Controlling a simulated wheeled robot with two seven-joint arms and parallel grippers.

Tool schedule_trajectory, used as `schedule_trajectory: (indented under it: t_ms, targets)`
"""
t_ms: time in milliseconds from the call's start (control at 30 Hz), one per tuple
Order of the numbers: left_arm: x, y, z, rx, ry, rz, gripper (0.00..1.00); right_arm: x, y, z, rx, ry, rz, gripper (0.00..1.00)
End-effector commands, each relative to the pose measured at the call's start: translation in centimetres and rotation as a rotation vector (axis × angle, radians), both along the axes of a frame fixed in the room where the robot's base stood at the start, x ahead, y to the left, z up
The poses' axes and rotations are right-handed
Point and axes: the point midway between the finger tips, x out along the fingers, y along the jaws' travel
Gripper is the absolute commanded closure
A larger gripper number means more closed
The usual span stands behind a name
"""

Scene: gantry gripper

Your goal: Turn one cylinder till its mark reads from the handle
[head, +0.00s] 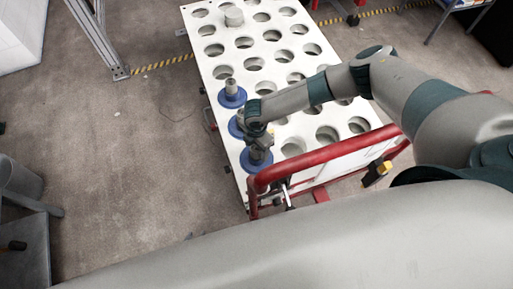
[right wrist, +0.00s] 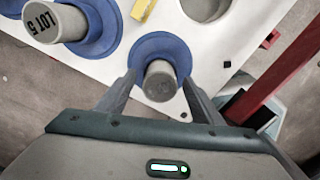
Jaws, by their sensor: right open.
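Several grey cylinders with blue flanges stand in a column along the left edge of the cart's white top. The nearest cylinder (head: 257,160) is closest to the red handle (head: 325,155). In the right wrist view this cylinder (right wrist: 160,80) stands between the fingers of my right gripper (right wrist: 159,88), which is open around it, apparently with gaps. No mark shows on its visible side. The neighbouring cylinder (right wrist: 70,24) reads "LOT 5". In the head view my right gripper (head: 258,145) is over the nearest cylinder and partly hides it. The far flanged cylinder (head: 231,90) is clear. My left gripper is not seen.
The perforated white top (head: 222,66) has rows of mostly empty round holes. A plain grey cylinder (head: 234,17) stands near the back. The red handle's rail (right wrist: 285,70) runs close to the right of my right gripper.

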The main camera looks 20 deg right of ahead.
Motion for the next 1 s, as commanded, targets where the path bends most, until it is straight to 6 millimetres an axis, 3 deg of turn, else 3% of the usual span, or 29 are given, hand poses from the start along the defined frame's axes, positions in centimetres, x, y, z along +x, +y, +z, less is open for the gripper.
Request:
schedule_trajectory:
  t_ms: [367, 600, 1000]
  targets:
    - [0.07, -0.04, 0.06, 0.0, -0.001, 0.0, 0.69, 0.02, -0.04, -0.32, 0.0, 0.0, 0.0, 0.42]
    - [0.1, -0.02, 0.08, -0.001, -0.002, 0.001, 0.69, 0.03, -0.04, -0.3, -0.001, 0.0, 0.0, 0.98]
    - [0.07, 0.16, 0.46, 0.002, -0.002, 0.0, 0.69, 0.1, -0.03, 0.0, 0.0, -0.002, 0.001, 0.98]
